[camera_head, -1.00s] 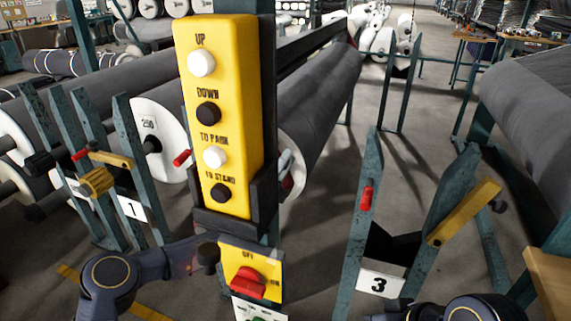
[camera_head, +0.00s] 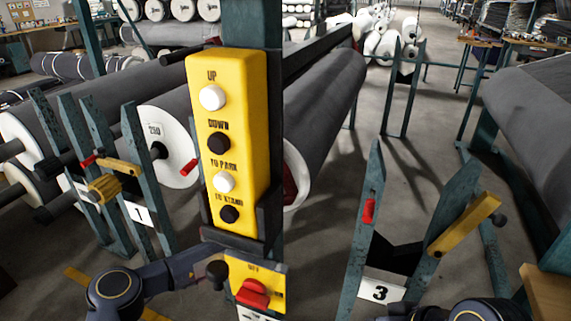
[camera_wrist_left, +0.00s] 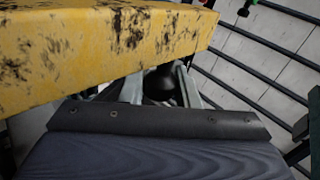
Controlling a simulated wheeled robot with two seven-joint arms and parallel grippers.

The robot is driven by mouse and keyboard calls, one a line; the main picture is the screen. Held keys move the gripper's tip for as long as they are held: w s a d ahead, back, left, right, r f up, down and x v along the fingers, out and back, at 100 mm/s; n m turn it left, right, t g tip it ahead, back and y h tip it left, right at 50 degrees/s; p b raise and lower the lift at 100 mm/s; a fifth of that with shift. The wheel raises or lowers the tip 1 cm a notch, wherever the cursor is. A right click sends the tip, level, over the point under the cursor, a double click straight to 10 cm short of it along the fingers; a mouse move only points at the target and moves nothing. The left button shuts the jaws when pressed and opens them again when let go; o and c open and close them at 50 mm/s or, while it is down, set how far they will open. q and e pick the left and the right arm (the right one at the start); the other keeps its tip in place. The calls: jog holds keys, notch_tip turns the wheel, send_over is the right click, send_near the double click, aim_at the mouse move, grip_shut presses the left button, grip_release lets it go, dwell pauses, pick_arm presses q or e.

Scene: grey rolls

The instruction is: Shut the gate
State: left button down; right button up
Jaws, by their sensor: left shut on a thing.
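In the left wrist view a worn yellow bar (camera_wrist_left: 100,50), which I take for the gate, crosses the upper left. My left gripper (camera_wrist_left: 160,88) shows just below it, its pale fingers on both sides of a dark rounded knob (camera_wrist_left: 160,82), shut on it. In the head view my left arm runs from the bottom left to the yellow control box; its gripper is out of sight there. Stand 1 has a short yellow bar (camera_head: 120,167). My right gripper is not in view.
The yellow control box (camera_head: 228,140) on its post blocks the view ahead. A red switch (camera_head: 253,293) sits below it. Large grey rolls (camera_head: 325,105) lie behind and at the right (camera_head: 530,110). Bare floor (camera_head: 318,235) lies between the post and stand 3.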

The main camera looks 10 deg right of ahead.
pick_arm(q)
jog(key=shift+w+a+n+t+y, duration=0.2)
jog(key=shift+a+n+t+y, duration=0.1)
jog(key=shift+n+t+y, duration=0.3)
jog(key=shift+g, duration=0.3)
jog(key=c, duration=1.1)
grip_release()
jog(key=shift+r+h, duration=0.1)
jog(key=shift+h, duration=0.2)
jog(key=shift+p+v, duration=0.4)
jog(key=shift+v, duration=3.55)
jog(key=shift+d, duration=0.1)
jog(key=shift+w+a+b+v, duration=0.1)
jog(key=shift+a+b+v, duration=0.15)
jog(key=shift+v, duration=1.25)
jog(key=shift+w+a+b+v, duration=0.1)
jog(key=shift+w+b+v, duration=0.1)
jog(key=shift+v, duration=1.3)
jog(key=shift+w+a+b+v, duration=0.1)
jog(key=shift+a+b+v, duration=0.15)
jog(key=shift+v, duration=1.25)
